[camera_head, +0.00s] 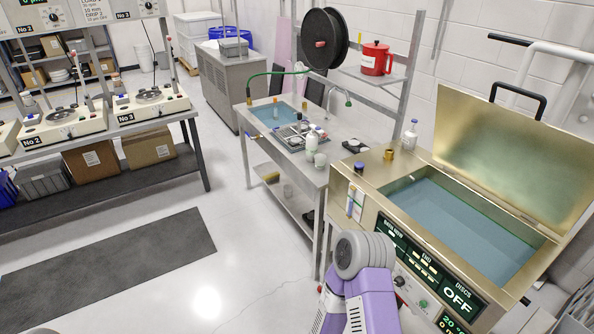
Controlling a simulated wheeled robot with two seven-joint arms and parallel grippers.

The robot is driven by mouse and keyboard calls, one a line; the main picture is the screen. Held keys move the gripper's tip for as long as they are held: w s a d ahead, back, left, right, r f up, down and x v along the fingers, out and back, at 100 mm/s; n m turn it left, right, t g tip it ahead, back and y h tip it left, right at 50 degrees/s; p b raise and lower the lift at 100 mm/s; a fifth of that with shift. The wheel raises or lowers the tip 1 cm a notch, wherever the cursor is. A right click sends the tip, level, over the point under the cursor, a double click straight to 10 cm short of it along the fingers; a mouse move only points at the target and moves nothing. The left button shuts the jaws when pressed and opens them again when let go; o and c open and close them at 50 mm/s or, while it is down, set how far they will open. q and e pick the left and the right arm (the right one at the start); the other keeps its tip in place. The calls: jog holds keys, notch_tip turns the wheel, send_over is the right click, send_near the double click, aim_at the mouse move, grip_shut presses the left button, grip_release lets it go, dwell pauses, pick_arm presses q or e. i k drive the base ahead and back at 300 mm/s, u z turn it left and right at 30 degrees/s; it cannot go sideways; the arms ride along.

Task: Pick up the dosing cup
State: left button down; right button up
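I cannot tell for sure which thing is the dosing cup. A small white cup-like item (320,160) stands near the front right of the steel sink table, beside a white bottle (312,141). A small gold cup-like piece (389,154) stands on the back left rim of the brass-coloured bath, and a small dark blue-topped item (359,168) is near it. One of my purple and grey arms shows at the bottom, right of centre. Neither gripper shows.
The bath (430,232) holds blue liquid and its lid (505,150) stands open. A steel sink table (270,147) adjoins it. A red can (376,59) sits on a shelf above. The floor at left is clear, with a dark mat (110,268).

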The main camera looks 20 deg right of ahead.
aim_at(321, 158)
jog(key=u, duration=0.45)
jog(key=i, duration=1.35)
jog(key=z, duration=0.65)
jog(key=i, duration=1.05)
jog(key=z, duration=1.1)
